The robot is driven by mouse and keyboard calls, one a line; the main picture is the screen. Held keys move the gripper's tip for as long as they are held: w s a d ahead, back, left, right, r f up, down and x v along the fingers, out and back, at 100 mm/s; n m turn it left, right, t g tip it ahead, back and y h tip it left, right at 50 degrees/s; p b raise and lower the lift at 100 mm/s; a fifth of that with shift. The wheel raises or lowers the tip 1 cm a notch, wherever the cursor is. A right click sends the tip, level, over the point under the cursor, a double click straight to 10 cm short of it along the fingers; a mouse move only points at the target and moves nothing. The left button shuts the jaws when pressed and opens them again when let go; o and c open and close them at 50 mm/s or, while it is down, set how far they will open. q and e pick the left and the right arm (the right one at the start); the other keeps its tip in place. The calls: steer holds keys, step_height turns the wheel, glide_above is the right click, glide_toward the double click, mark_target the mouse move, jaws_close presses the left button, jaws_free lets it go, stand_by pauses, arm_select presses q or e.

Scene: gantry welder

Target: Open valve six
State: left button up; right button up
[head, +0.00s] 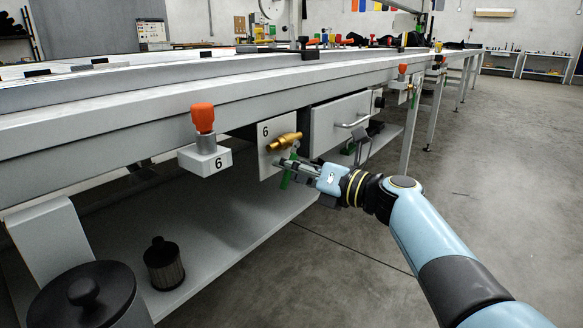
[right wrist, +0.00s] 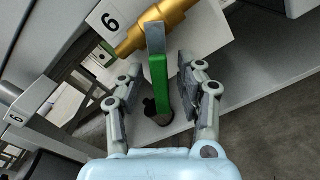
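Valve six is a brass valve (head: 284,142) on a white plate (head: 266,163) marked 6, under the table edge. Its green handle (head: 287,177) hangs down from the brass body, roughly crosswise to it. In the right wrist view the brass body (right wrist: 160,25) is at the top and the green handle (right wrist: 160,85) runs down between my fingers. My right gripper (right wrist: 162,78) is open, with a finger on each side of the handle and gaps on both sides. In the head view the right gripper (head: 300,168) partly covers the handle. My left gripper is not in view.
An orange-capped button (head: 203,118) sits on a white block (head: 205,160) marked 6, left of the valve. A drawer (head: 340,124) with a metal handle is just right of it. A dark cylinder (head: 164,264) stands below. Open floor lies to the right.

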steer(key=v, duration=0.8)
